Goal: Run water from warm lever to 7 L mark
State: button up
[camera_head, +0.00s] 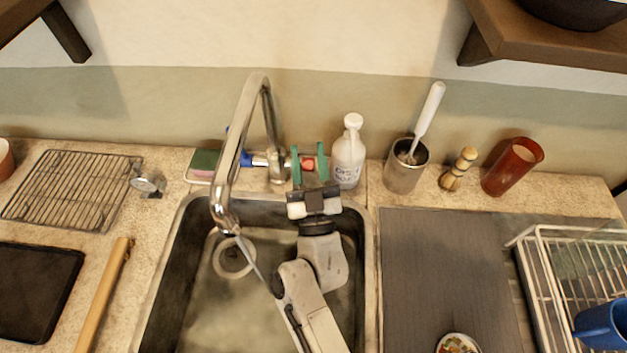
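The chrome faucet (250,130) arches over the sink (172,270), its spout above the left half of the basin. A blue lever (247,159) sticks out on the left of the faucet body, and a red lever (308,164) on the right. My gripper (309,162) has green fingers standing apart, one on each side of the red lever. I cannot tell whether either finger touches it. A thin grey streak, seemingly water (254,261), slants down from the spout and passes behind my arm. My arm hides part of the basin. No litre marks are readable.
A white soap bottle (348,158) stands close right of my gripper. A metal cup (405,170) with a white-handled brush, a wooden brush (458,169) and a red tumbler (512,167) stand further right. A sponge (204,164) lies left of the faucet. A dish rack (540,262) stands at right.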

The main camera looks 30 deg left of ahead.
jog(key=s+d+p, duration=0.1)
jog(key=s+d, duration=0.6)
jog(key=s, duration=0.3)
jog(key=shift+d+f+p, duration=0.15)
jog(key=shift+p, duration=0.15)
jog(key=shift+c, duration=0.5)
